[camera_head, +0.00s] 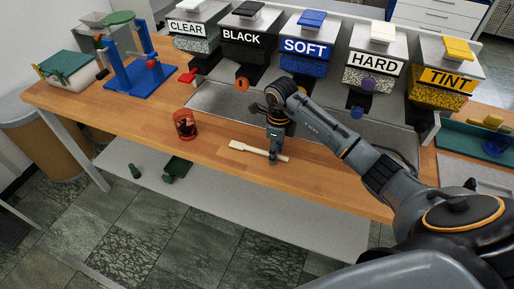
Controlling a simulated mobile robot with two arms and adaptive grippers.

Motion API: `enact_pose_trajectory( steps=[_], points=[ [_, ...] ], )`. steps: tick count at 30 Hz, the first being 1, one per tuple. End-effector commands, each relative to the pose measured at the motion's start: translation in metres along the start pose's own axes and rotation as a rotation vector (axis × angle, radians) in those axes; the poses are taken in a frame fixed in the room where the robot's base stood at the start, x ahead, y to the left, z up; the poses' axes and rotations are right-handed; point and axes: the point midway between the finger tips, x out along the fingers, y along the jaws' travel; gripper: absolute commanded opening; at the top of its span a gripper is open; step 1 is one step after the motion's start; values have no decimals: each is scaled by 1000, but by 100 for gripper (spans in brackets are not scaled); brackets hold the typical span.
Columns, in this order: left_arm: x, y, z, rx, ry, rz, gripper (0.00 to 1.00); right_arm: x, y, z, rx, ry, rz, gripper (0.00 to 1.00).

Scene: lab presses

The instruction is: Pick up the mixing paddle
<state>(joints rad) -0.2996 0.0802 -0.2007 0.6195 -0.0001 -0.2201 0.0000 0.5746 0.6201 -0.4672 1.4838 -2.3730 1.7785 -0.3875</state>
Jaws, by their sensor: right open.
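The mixing paddle (250,150) is a pale, flat wooden stick lying on the wooden table (110,109) near its front edge. Its broad end points left, and its thin end runs right past my gripper. My right gripper (273,159) points down at the right part of the paddle, with its fingertips at or just above it. Its jaws are open, and they hide a short part of the paddle. Whether the fingers touch it I cannot tell. My left gripper is not in view.
A red jar (185,125) stands left of the paddle. Behind are hoppers labelled CLEAR (187,28), BLACK, SOFT, HARD and TINT over a grey mat (212,98). A blue press (140,78) stands at the back left. A teal tray (470,140) sits at the right.

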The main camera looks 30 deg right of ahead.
Motion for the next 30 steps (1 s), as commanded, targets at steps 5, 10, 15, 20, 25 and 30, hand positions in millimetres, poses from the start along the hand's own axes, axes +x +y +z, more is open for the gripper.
enact_pose_trajectory(
  steps=[5,10,15,20,25,30],
  points=[
    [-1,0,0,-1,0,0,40,4,0,0,0,0,-1,43],
    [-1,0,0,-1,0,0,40,4,0,0,0,0,-1,31],
    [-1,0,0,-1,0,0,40,4,0,0,0,-1,-1,0],
    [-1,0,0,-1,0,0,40,4,0,0,0,-1,-1,0],
    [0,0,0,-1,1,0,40,4,0,0,0,-1,-1,0],
    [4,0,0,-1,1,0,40,-1,-1,0,0,-3,-3,0]
  ],
)
